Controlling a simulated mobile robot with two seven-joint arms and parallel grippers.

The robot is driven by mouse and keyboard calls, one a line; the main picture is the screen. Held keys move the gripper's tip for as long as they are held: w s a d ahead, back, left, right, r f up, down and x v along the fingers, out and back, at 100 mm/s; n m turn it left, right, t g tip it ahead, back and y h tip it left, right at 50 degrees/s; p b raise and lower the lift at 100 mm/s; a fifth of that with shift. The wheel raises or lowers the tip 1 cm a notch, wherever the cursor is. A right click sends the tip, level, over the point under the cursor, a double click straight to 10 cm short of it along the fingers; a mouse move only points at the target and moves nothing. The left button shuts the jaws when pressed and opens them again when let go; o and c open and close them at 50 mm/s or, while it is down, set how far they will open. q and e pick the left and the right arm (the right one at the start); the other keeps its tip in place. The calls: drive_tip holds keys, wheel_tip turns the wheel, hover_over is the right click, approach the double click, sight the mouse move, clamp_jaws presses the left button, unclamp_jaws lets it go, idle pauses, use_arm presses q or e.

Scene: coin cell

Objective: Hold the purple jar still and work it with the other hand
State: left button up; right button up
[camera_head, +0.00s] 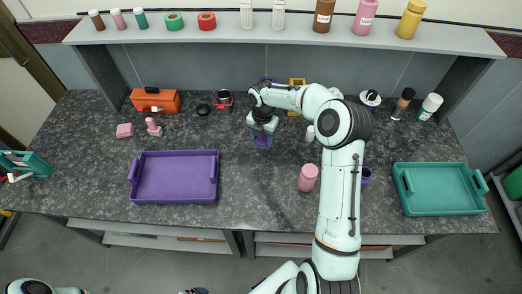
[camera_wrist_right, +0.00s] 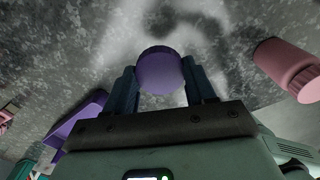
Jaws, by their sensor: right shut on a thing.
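My right gripper (camera_head: 263,136) reaches over the middle of the counter, fingers pointing down. It is shut on the purple jar (camera_head: 263,142), which is mostly hidden under the gripper in the head view. In the right wrist view, the jar's round purple end (camera_wrist_right: 160,72) shows between the two dark fingers (camera_wrist_right: 161,88). I cannot tell whether the jar touches the counter. My left gripper is not in view.
A pink bottle (camera_head: 308,177) stands on the counter (camera_head: 255,205) beside my right arm. A purple tray (camera_head: 175,198) is at left, a teal tray (camera_head: 440,208) at right. An orange toolbox (camera_head: 155,100) and several small items stand at the back under a shelf (camera_head: 285,37).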

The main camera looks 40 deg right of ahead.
sight(262, 154)
wheel_tip(262, 154, down, 8)
drive_tip(key=shift+w+f, duration=0.1)
drive_tip(key=shift+f, duration=0.05)
idle(0.3)
drive_tip(key=shift+f, duration=0.2)
drive_tip(key=o, duration=1.2)
drive_tip(key=shift+c, duration=0.2)
wheel_tip(262, 154, up, 12)
drive_tip(key=shift+r, duration=0.2)
